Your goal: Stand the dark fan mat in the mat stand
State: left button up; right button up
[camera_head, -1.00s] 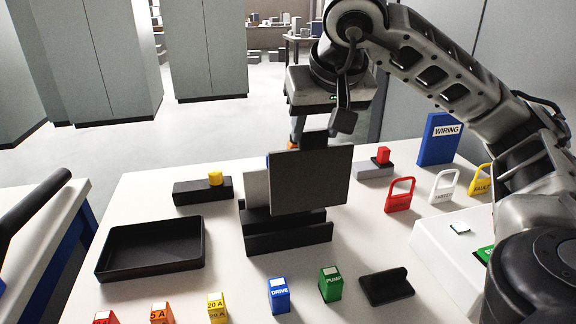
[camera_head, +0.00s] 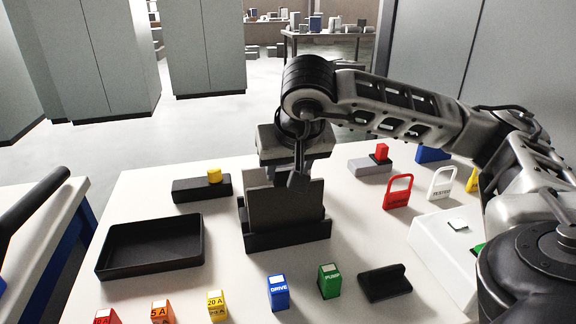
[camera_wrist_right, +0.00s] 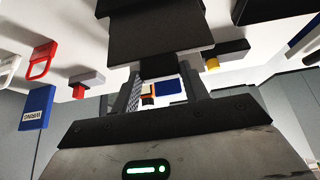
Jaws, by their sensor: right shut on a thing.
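The dark fan mat (camera_head: 285,208) is upright in the black mat stand (camera_head: 288,238), its lower edge hidden behind the stand's front wall. I cannot tell whether it rests on the stand's bottom. My right gripper (camera_head: 290,182) is over the stand, shut on the mat's upper edge; its fingertips are mostly hidden in the head view. In the right wrist view the dark mat (camera_wrist_right: 160,36) extends out from between the fingers (camera_wrist_right: 165,92). My left gripper is not in view.
A black tray (camera_head: 150,247) lies left of the stand. A black block with a yellow button (camera_head: 215,176) is behind left. Blue (camera_head: 278,293) and green (camera_head: 329,281) blocks stand in front. Red (camera_head: 398,191) and white (camera_head: 442,183) lockout tags are to the right.

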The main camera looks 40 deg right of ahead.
jog(key=shift+f, duration=0.25)
jog(key=o, duration=1.1)
jog(key=shift+r, duration=0.1)
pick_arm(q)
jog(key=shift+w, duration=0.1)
pick_arm(e)
jog(key=shift+o, duration=0.6)
jog(key=shift+r, duration=0.4)
pick_arm(q)
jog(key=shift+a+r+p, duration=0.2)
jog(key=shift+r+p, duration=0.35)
jog(key=shift+p, duration=0.55)
pick_arm(e)
jog(key=v, duration=1.1)
jog(key=shift+s+r, duration=0.2)
jog(key=shift+r, duration=0.05)
